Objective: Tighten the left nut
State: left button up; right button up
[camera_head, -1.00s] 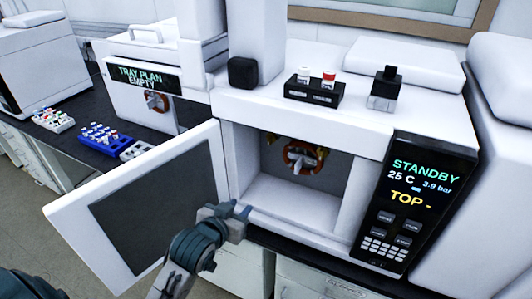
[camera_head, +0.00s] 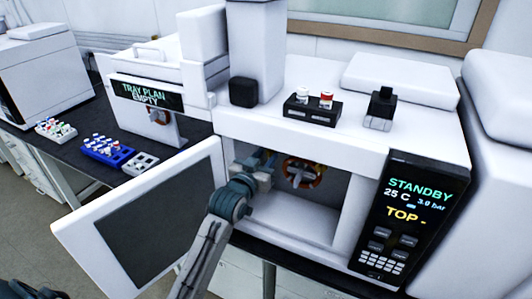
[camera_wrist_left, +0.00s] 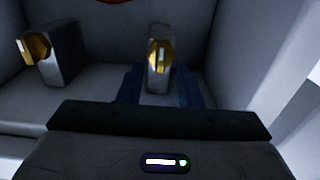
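The oven compartment (camera_head: 300,218) stands open. Inside, an orange ring (camera_head: 303,181) with pale fittings shows at the back wall; the nuts are too small to tell apart in the head view. My left gripper (camera_head: 268,162) is inside, at the left of the ring. The left wrist view shows two grey blocks with brass-coloured nuts: one nut (camera_wrist_left: 159,56) near the middle, another nut (camera_wrist_left: 36,47) at the left. The dark blue fingers of my left gripper (camera_wrist_left: 160,88) look apart, on either side of the middle block; contact is unclear.
The white door (camera_head: 155,225) hangs open at the left. A control panel (camera_head: 408,215) reads "STANDBY", "25 C" and "TOP -". A black holder (camera_head: 312,111) with two vials stands on top. Compartment walls close in around my left gripper.

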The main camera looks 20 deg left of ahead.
pick_arm(q)
jog(key=shift+w, duration=0.4)
grip_shut()
